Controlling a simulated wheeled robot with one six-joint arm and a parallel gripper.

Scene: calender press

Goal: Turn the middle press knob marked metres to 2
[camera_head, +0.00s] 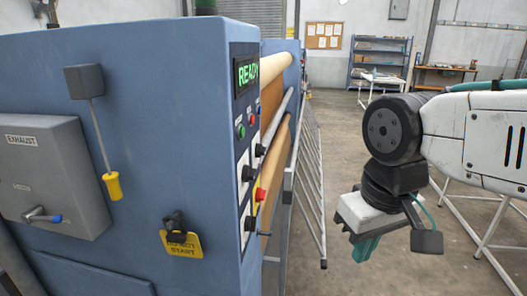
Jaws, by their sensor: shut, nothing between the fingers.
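The blue press (130,90) fills the left of the view. Its control panel, on the narrow side facing right, is seen at a steep slant. My gripper (366,248) hangs at the right, fingers pointing down, shut and empty. It is well apart from the panel and touches nothing.
A green READY display (247,72) and a red button (261,195) are on the panel. A DO NOT START tag (181,244) hangs on the press. A metal rack (308,185) stands beside the rollers. Open floor lies between rack and arm.

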